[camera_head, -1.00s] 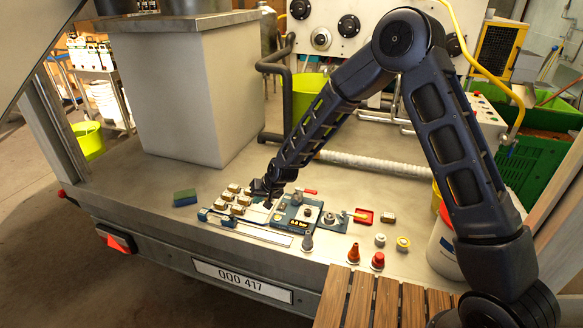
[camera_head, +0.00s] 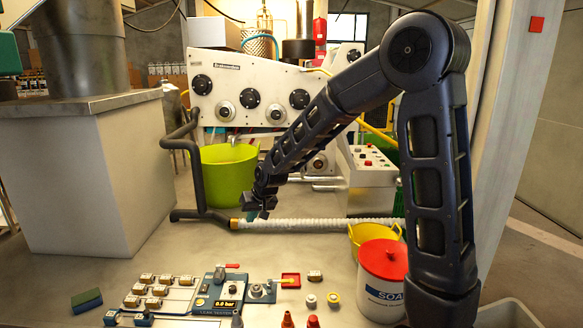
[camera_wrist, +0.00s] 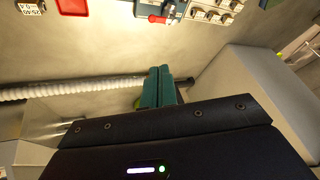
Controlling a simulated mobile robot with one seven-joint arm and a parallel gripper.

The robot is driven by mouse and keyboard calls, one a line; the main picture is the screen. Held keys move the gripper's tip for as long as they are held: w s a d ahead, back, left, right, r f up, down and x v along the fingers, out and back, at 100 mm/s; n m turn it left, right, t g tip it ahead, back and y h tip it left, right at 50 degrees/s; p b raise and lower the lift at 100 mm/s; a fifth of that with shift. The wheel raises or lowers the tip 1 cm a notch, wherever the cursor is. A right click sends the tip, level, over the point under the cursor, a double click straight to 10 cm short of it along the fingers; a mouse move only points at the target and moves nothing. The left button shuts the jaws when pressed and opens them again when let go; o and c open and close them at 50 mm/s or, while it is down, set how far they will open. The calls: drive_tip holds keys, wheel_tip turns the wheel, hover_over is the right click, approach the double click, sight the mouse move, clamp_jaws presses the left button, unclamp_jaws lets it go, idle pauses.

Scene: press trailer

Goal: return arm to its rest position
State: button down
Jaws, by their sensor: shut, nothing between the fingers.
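My gripper (camera_head: 256,211) is raised above the trailer bed in the head view, clear of the parts board and in front of the green tub. In the wrist view its teal fingers (camera_wrist: 160,88) are together with nothing between them. The blue tester unit (camera_head: 219,291) and several small blocks on the white board (camera_head: 172,302) lie below and to the left of it. The tester also shows at the top of the wrist view (camera_wrist: 157,9).
A yellow-green tub (camera_head: 228,168) and a white ribbed hose (camera_head: 320,225) lie behind the gripper. A white bucket with a red lid (camera_head: 384,258) stands close to my arm. A large grey box (camera_head: 85,185) is at left. A green sponge (camera_head: 87,300) lies at front left.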

drive_tip(key=s+d+r+m+h, duration=0.15)
drive_tip(key=d+r, duration=0.25)
drive_tip(key=d, duration=0.4)
drive_tip(key=s+d+r+t, duration=0.15)
drive_tip(key=d+r, duration=0.25)
drive_tip(key=d, duration=0.4)
drive_tip(key=s+d+r+m+h, duration=0.1)
drive_tip(key=s+d+r, duration=0.15)
drive_tip(key=d, duration=0.55)
drive_tip(key=s+d+r+m+h, duration=0.2)
drive_tip(key=s+d+r, duration=0.1)
drive_tip(key=s+d, duration=1.2)
drive_tip(key=shift+s+d+r+m, duration=0.3)
drive_tip(key=shift+d+r+m, duration=0.1)
drive_tip(key=shift+d, duration=0.85)
